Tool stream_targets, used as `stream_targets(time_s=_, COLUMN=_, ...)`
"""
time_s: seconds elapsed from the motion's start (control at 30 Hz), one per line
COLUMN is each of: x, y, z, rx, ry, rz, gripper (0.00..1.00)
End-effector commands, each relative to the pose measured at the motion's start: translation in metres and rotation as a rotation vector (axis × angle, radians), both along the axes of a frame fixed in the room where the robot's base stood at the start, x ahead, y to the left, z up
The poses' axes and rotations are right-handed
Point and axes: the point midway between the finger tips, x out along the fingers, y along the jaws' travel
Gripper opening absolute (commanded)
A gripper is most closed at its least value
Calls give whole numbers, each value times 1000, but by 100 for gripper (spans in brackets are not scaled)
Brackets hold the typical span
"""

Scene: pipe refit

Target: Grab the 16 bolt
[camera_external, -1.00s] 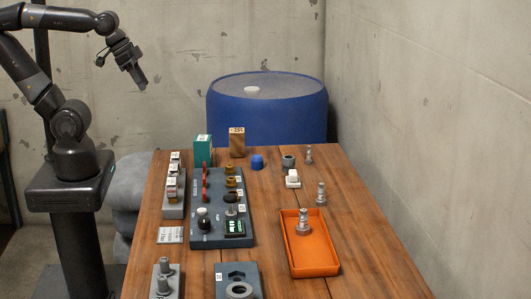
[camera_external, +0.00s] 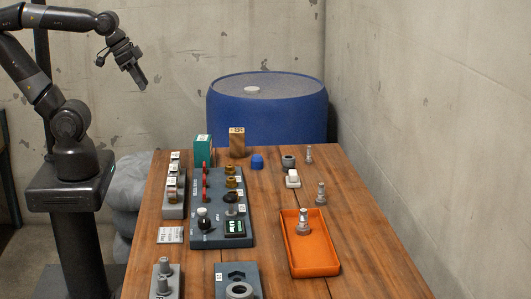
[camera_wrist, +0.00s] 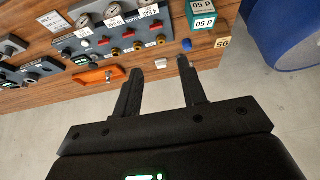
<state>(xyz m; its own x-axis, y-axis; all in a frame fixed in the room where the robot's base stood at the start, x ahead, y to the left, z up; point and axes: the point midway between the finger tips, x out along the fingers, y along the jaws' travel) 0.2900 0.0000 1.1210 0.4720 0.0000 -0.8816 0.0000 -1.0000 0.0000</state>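Several grey bolts stand upright on the wooden table (camera_external: 370,262). One bolt (camera_external: 303,223) is in the orange tray (camera_external: 316,268), another bolt (camera_external: 321,194) is right of the tray, and a smaller bolt (camera_external: 309,154) is at the far end. More bolts (camera_external: 163,283) stand in a grey holder at the front left. No size mark for 16 is readable on any bolt. My gripper (camera_external: 141,85) is raised left of the table, well away from the bolts. In the wrist view my gripper (camera_wrist: 159,66) has its fingers apart with nothing between them.
A grey panel (camera_external: 205,237) with valves and gauges fills the table's left middle. A green box (camera_external: 203,150), a wooden block (camera_external: 237,142) and a blue cap (camera_external: 257,162) stand at the far end. A blue barrel (camera_external: 266,115) is behind. The table's right side is mostly clear.

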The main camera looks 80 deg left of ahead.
Motion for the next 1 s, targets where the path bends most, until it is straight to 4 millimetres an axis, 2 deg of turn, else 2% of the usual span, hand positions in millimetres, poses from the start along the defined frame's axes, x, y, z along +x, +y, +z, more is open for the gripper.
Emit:
stream_targets(time_s=0.2, x=3, y=-1, z=0, rx=-11, ry=6, rz=10, gripper=38)
stream_targets(time_s=0.37, x=25, y=-7, z=2, rx=-98, ry=50, rz=81, gripper=38)
stream_targets(time_s=0.67, x=104, y=-21, z=-3, rx=-393, ry=183, rz=334, gripper=38)
stream_targets(time_s=1.0, x=207, y=-16, z=-30, rx=-739, ry=331, rz=654, gripper=38)
